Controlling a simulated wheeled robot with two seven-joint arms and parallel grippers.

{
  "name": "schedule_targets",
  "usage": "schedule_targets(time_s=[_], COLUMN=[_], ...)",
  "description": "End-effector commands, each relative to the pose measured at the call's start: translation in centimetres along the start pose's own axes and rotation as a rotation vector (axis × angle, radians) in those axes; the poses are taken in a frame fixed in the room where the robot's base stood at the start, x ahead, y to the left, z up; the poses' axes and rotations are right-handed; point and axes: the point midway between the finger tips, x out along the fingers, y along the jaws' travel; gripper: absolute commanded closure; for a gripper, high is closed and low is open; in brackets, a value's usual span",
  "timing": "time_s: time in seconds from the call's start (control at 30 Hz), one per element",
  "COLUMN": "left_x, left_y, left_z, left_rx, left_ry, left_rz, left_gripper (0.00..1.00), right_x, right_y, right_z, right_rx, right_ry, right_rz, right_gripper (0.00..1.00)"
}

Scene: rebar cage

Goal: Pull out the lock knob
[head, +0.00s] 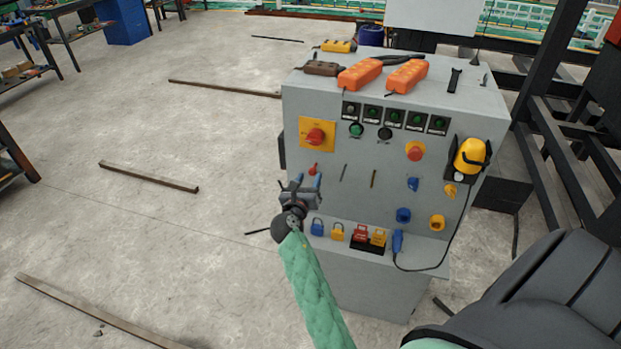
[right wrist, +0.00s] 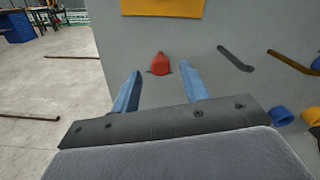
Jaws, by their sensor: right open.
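A small red knob (head: 313,169), which looks like the lock knob, sits on the front panel of the grey control box (head: 340,200), below a red rotary switch on a yellow plate (head: 316,135). My right gripper (head: 308,180) is in front of the panel, just below and slightly left of the knob. In the right wrist view, the red knob (right wrist: 160,64) shows beyond and between the two blue fingertips (right wrist: 160,80). The fingers are apart and empty. Whether they reach the knob's depth is unclear, but no contact shows. My left gripper is not in view.
To the knob's right are a grey lever (head: 343,173) and a brown lever (head: 374,178). Padlocks (head: 338,232) stand on the ledge below. Orange pendants (head: 360,74) lie on top. Floor left of the box is mostly clear.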

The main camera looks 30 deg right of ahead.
Motion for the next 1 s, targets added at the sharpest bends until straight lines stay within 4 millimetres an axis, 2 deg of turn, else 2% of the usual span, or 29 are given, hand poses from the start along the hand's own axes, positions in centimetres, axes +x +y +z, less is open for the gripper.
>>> schedule_targets(time_s=[0.2, 0.4, 1.0], left_x=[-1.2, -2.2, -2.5], left_y=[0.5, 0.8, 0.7], left_z=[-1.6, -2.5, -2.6], left_rx=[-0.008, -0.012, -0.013], left_ry=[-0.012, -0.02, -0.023], left_rz=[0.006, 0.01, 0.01], left_gripper=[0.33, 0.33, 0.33], right_x=[-3.2, -4.9, -5.2], right_y=[0.1, 0.1, 0.0], right_z=[-0.3, -0.1, 0.0], right_rx=[0.0, 0.001, 0.001], right_ry=[0.001, 0.001, 0.0], right_rz=[0.0, 0.0, 0.0], right_gripper=[0.55, 0.55, 0.55])
